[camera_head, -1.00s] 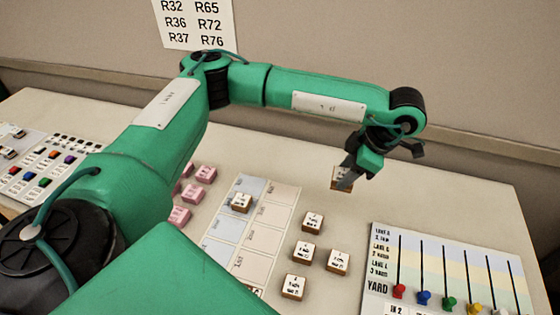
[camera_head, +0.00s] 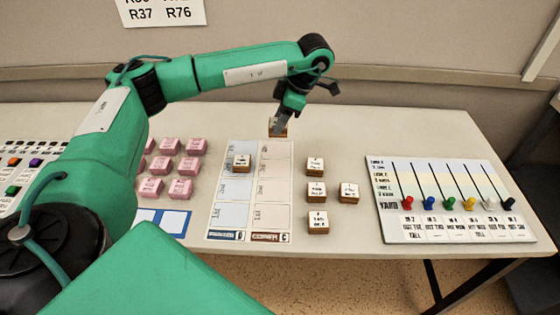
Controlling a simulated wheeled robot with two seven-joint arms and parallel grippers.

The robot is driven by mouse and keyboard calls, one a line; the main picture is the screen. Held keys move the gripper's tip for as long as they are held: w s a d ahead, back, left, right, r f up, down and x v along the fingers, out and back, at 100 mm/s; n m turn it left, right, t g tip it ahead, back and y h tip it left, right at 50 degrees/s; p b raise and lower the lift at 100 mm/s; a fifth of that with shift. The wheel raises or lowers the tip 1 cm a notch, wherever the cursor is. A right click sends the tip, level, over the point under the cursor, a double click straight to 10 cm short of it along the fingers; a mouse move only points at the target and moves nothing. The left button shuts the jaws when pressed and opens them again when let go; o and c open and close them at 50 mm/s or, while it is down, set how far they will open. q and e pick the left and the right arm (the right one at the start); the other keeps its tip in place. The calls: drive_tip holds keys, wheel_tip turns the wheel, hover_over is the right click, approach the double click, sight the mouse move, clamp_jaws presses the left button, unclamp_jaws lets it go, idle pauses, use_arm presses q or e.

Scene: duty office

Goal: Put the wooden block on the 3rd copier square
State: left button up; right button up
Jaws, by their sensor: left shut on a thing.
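My left gripper (camera_head: 282,122) is shut on a wooden block (camera_head: 277,133) with a white top label. It holds the block over the far end of the sheet's right, pinkish column. The sheet (camera_head: 268,212) has a bluish left column and a pinkish right column, each divided into squares. Its labels are too small to read surely. Another wooden block (camera_head: 241,162) sits on an upper square of the left column. The right column's nearer squares look empty; the held block and gripper partly cover its far end. My right gripper is not in view.
Several loose wooden blocks (camera_head: 317,190) stand right of the sheet. Several pink blocks (camera_head: 180,188) stand left of it. A board with coloured sliders (camera_head: 455,225) lies at the right. A button panel (camera_head: 28,168) is at the far left.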

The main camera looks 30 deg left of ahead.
use_arm(q)
wheel_tip(320, 180, down, 10)
drive_tip(key=shift+s+r, duration=0.1)
drive_tip(key=shift+r, duration=0.1)
drive_tip(key=shift+f, duration=0.5)
wheel_tip(320, 180, down, 4)
drive_tip(key=shift+r+p, duration=0.25)
drive_tip(key=shift+p, duration=0.15)
drive_tip(key=shift+f, duration=0.2)
drive_tip(key=o, duration=1)
drive_tip(key=shift+r, duration=0.2)
drive_tip(key=shift+d+r, duration=0.1)
drive_tip(key=shift+r, duration=0.15)
drive_tip(key=b+v, duration=0.1)
drive_tip(key=v, duration=0.2)
drive_tip(key=shift+r, duration=0.1)
drive_tip(key=shift+v, duration=4.1)
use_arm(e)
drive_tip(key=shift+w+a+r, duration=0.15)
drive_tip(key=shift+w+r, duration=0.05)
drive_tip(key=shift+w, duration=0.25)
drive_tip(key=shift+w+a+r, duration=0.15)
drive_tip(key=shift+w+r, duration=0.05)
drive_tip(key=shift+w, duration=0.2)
